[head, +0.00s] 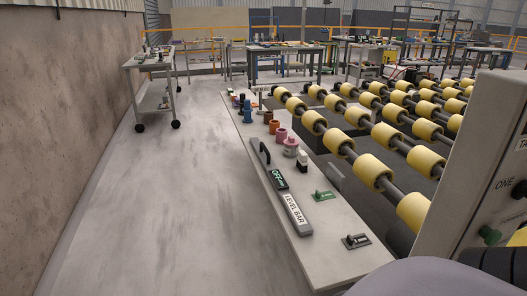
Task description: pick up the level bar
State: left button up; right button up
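The level bar (295,214) is a pale grey bar with "LEVEL BAR" lettered on it. In the head view it lies lengthwise on a long, narrow pale slab (325,264), close to the slab's left edge. Its far end is close to a dark green block marked "OFF" (278,180). Neither of my grippers shows in this view, so their distance from the bar cannot be seen.
A black handle-like item (263,151), a pink round part (291,146) and small green (323,195) and dark (356,241) plates share the slab. Yellow rollers (371,171) and a grey cabinet (486,170) stand to the right. The floor (190,215) to the left is clear.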

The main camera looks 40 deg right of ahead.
aim_at(302, 226)
jog(key=i+z, duration=0.15)
jog(key=z, duration=0.25)
jog(key=i+j+z, duration=0.15)
jog(key=z, duration=0.3)
jog(key=i+j+z, duration=0.15)
jog(key=z, duration=0.25)
jog(key=i+j+z, duration=0.15)
jog(key=z, duration=0.25)
jog(key=i+j+z, duration=0.1)
jog(key=j+z, duration=0.15)
jog(key=z, duration=0.15)
jog(key=i+j+z, duration=0.1)
jog(key=j+z, duration=0.15)
jog(key=z, duration=0.15)
jog(key=i+j+z, duration=0.1)
jog(key=j+z, duration=0.75)
jog(key=j, duration=0.2)
jog(key=j+z, duration=0.5)
jog(key=j, duration=0.2)
jog(key=i+j, duration=0.15)
jog(key=j, duration=0.15)
jog(key=i+j, duration=0.2)
jog(key=j, duration=0.15)
